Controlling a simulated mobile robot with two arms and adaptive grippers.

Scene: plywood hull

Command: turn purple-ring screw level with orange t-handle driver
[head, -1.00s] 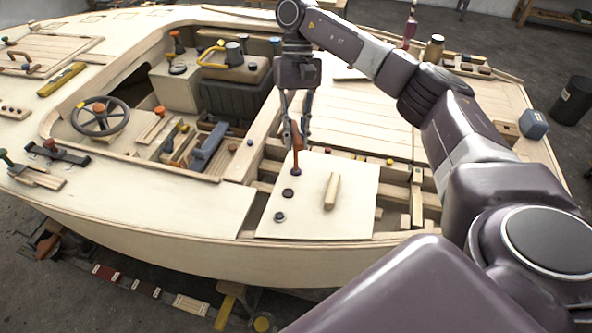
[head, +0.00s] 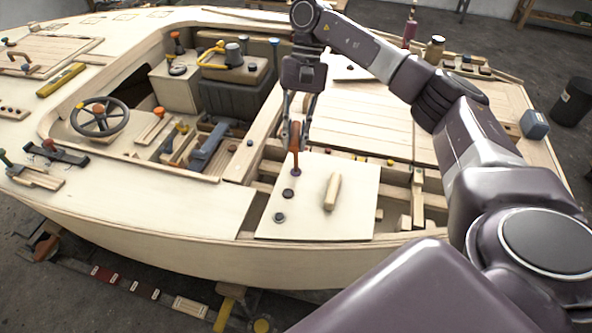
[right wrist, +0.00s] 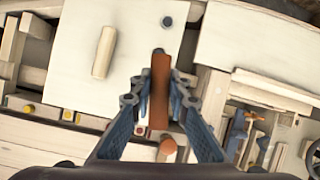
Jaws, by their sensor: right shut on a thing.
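The orange driver (head: 295,150) stands nearly upright on the pale plywood panel (head: 350,218), its lower end at the farthest of the dark screw heads in a row. The screw there (head: 296,172) is mostly under the driver, and its ring colour is too small to tell. My right gripper (head: 295,136) is shut on the driver's upper part. In the right wrist view the driver (right wrist: 160,85) lies between both fingers, its end at a dark screw head (right wrist: 159,52). I cannot tell how level the screw sits. My left gripper is out of view.
Two more dark screw heads (head: 288,193) (head: 279,217) lie nearer on the panel. A wooden bar (head: 332,190) sits on the panel right of the driver. Open framing (head: 400,185) lies to the right. A grey tool-like block (head: 208,148) lies in the recess to the left.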

